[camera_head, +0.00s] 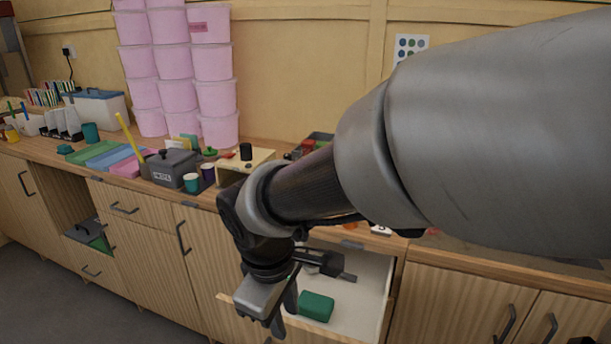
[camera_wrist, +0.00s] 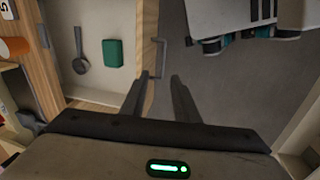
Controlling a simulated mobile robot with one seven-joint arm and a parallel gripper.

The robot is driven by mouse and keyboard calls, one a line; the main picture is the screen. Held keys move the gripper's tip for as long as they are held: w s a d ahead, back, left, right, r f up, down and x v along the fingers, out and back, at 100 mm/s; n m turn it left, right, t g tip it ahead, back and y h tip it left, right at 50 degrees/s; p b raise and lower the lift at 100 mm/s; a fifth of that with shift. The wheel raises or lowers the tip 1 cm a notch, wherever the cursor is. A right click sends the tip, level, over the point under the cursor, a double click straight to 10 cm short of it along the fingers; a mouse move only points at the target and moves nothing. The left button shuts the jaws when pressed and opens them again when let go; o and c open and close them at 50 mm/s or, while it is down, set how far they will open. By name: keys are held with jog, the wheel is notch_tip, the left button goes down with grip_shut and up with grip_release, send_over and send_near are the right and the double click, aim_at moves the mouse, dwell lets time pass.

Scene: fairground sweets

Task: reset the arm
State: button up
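My gripper (camera_head: 283,312) hangs at the end of my arm, in front of the open drawer in the head view. In the wrist view its two fingers (camera_wrist: 160,95) stand apart with nothing between them, so it is open and empty. The open drawer (camera_head: 362,290) has a pale inside and holds a green block (camera_head: 316,306) and a dark ladle-like utensil. In the wrist view the green block (camera_wrist: 112,53) and the dark utensil (camera_wrist: 80,52) lie apart from each other in the drawer. My arm hides part of the counter and drawer.
The wooden counter carries stacked pink tubs (camera_head: 175,65), a grey box (camera_head: 172,168), a small wooden stand (camera_head: 249,158) and coloured folded pieces (camera_head: 103,152). The drawer handle (camera_wrist: 159,60) sticks out beside my fingers. Grey floor lies in front of the cabinets.

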jog(key=s+d+r+m+t, duration=0.1)
jog(key=s+d+r+m, duration=0.1)
jog(key=d+r+m, duration=0.3)
jog(key=s+d+r+m+t, duration=0.1)
jog(key=s+d+m, duration=0.1)
jog(key=d+m, duration=0.35)
jog(key=s+d+r+m+t, duration=0.1)
jog(key=s+d+r+m, duration=0.2)
jog(key=d, duration=0.5)
notch_tip(320, 180, up, 16)
jog(key=w+p, duration=0.1)
jog(key=p, duration=1.4)
jog(key=shift+f+y, duration=0.2)
jog(key=shift+y, duration=0.2)
